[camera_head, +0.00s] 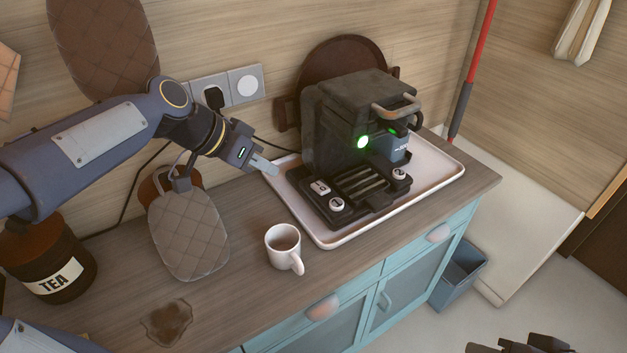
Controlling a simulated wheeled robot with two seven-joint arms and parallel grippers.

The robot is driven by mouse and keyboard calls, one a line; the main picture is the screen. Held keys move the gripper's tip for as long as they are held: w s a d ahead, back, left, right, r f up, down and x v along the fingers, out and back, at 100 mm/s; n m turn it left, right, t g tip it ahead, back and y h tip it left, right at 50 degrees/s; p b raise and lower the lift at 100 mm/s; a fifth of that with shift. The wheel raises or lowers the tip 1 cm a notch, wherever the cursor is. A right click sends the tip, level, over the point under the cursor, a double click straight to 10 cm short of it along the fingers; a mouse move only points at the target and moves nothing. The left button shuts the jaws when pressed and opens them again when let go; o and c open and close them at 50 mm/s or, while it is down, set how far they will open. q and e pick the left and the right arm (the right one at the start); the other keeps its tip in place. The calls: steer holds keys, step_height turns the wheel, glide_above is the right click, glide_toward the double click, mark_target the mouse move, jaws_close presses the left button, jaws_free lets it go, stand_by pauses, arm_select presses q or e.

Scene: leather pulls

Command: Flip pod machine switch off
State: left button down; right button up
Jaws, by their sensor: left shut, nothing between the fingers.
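The dark pod machine (340,120) stands on a white tray (318,235) on the wooden counter. A round green-white light (362,142) glows on its front, with a smaller green glow to its right. A pale square switch-like control (320,187) and two round white knobs (337,204) sit low at its front; I cannot tell which is the power switch or its position. My left gripper (270,168) is shut and empty, left of the machine near the tray's back left corner, apart from the machine.
A white mug (283,246) stands left of the tray's front. A quilted oven mitt (188,235) and a tea jar (50,265) are further left. A brown spill (168,322) marks the counter. Behind are a wall socket (228,88) with a plug and cable, and a round board (345,55).

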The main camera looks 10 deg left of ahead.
arm_select(q)
steer(key=shift+m+h, duration=0.5)
steer(key=shift+m, duration=0.4)
steer(key=w, duration=0.6)
steer(key=shift+d, duration=0.3)
glide_above(325, 187)
steer(key=s+a, duration=0.1)
steer(key=a, duration=0.2)
step_height(325, 187, down, 7)
steer(key=shift+s+d+r+p, duration=0.1)
steer(key=shift+d+p, duration=0.05)
steer(key=shift+p, duration=0.3)
steer(key=f, duration=0.3)
steer(key=shift+s+d+f, duration=0.2)
steer(key=shift+s+f, duration=0.05)
steer(key=shift+f, duration=0.25)
steer(key=shift+f, duration=0.1)
